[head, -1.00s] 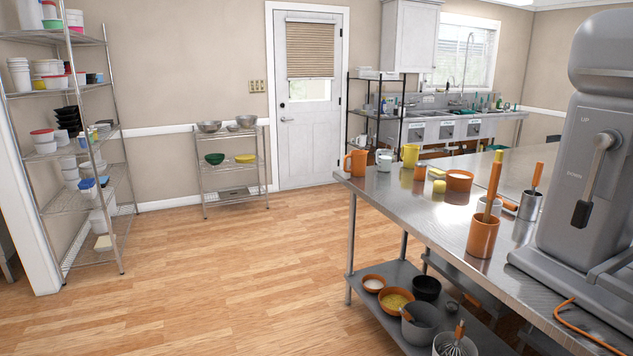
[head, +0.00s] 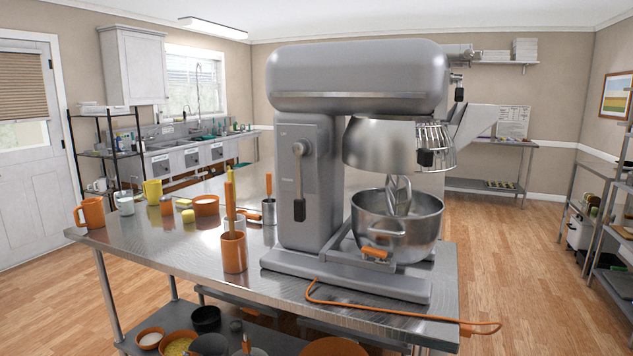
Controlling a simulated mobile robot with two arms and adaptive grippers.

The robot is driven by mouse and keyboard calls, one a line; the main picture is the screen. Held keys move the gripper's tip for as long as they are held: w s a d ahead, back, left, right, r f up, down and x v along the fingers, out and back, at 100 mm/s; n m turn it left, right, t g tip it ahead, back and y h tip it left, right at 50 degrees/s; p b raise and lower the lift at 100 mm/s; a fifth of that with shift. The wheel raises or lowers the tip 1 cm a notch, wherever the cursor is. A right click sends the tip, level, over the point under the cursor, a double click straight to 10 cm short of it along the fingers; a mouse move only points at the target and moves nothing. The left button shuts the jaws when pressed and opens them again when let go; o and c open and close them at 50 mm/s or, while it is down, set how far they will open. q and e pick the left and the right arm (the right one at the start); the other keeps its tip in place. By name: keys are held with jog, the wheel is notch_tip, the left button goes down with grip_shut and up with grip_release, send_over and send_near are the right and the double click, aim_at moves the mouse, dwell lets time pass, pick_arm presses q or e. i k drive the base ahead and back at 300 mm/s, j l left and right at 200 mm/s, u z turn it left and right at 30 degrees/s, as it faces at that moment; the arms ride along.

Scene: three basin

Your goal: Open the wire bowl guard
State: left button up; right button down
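A large grey stand mixer (head: 355,80) stands on the steel table. Its wire bowl guard (head: 436,136) is a cage of metal bars at the right of the solid metal shield (head: 378,145), below the mixer head. A black knob (head: 425,158) sits at the guard's lower edge. The steel bowl (head: 420,228) is under the guard, with a gap between them, and the beater (head: 399,195) reaches down into it. The guard's far side is hidden. Neither of my grippers shows in the head view.
The steel table (head: 165,262) also holds an orange mug (head: 91,212), a yellow mug (head: 153,191) and an orange utensil holder (head: 234,252). An orange cord (head: 385,314) runs along its front edge. Wooden floor (head: 530,290) is clear between the table and the right shelves (head: 592,215).

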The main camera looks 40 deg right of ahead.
aim_at(464, 123)
jog(key=z, duration=2.05)
